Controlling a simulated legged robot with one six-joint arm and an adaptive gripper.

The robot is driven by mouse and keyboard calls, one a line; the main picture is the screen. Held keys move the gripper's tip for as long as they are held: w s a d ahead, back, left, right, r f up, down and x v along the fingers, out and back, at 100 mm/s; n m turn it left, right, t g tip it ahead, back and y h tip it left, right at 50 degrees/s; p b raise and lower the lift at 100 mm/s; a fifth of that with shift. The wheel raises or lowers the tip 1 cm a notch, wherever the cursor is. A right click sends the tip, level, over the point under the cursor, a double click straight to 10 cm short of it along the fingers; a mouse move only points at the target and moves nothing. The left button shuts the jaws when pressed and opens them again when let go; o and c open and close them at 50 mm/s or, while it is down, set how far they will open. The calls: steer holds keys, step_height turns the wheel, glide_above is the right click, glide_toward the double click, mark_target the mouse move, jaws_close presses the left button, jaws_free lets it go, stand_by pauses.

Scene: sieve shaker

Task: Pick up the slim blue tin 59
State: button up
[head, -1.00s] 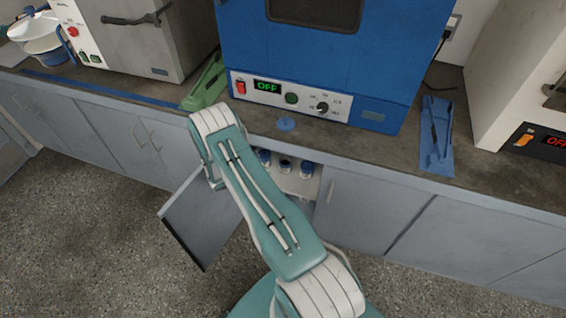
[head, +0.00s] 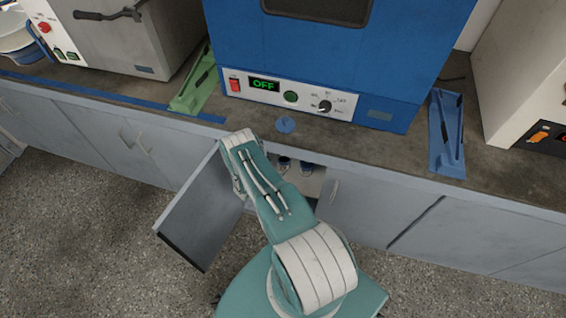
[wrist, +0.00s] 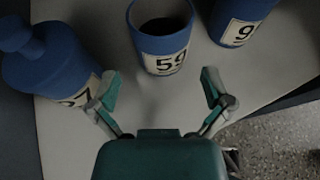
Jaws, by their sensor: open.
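The blue tin 59 (wrist: 163,42) stands upright on a pale shelf (wrist: 75,150) in the wrist view, its dark open top and white number label showing. My gripper (wrist: 160,88) is open and empty, with its fingertips spread just on the near side of the tin, one toward each side. The tin is not between the fingers. In the head view my arm reaches down to the open cabinet and hides my gripper; two blue tops (head: 285,163) show there, numbers unreadable.
A blue bottle (wrist: 40,60) with a narrow neck stands close at the left finger. Another blue container (wrist: 238,22), its label showing a 9, stands at the right. The open cabinet door (head: 203,205) is left of my arm; the counter edge (head: 365,172) is above.

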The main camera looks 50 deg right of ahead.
mark_target(280, 165)
steer(key=x, duration=0.5)
steer(key=shift+s+d+r, duration=0.1)
steer(key=shift+d+r, duration=0.05)
steer(key=shift+d, duration=0.3)
steer(key=shift+d, duration=0.1)
steer(key=c, duration=1.1)
